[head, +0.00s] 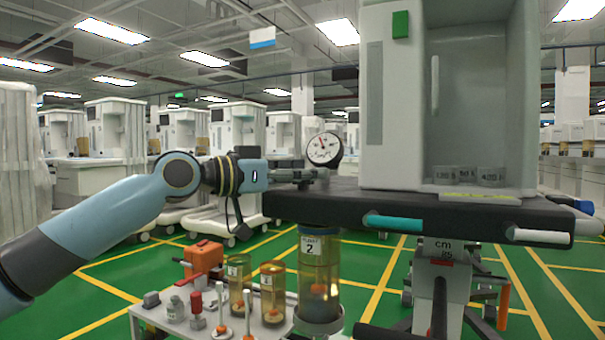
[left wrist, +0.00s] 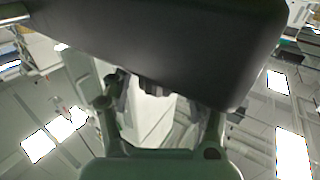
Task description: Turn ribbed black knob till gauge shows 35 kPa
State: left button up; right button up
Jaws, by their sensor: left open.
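The round gauge (head: 323,148) with a white dial stands at the left end of the dark shelf in the head view. Its red needle points up and left; the figures are too small to read. My left gripper (head: 318,174) is just below the gauge at the shelf's edge, reaching in from the left. In the left wrist view the open fingers (left wrist: 165,97) stand apart, with a ribbed dark piece, apparently the knob (left wrist: 151,87), seen between them. I cannot tell whether they touch it. The knob is not clear in the head view. My right gripper is not in view.
The dark shelf (head: 420,205) carries a tall white cabinet (head: 388,110) right of the gauge. Below hangs an amber canister (head: 318,270) marked 2. A low white trolley (head: 185,333) holds bottles and an orange box (head: 203,257). More carts stand behind on the green floor.

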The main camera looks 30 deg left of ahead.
pick_arm(q)
notch_tip(320, 180, up, 10)
jog(key=shift+f, duration=0.15)
dwell(0.4)
jog(key=shift+r, duration=0.25)
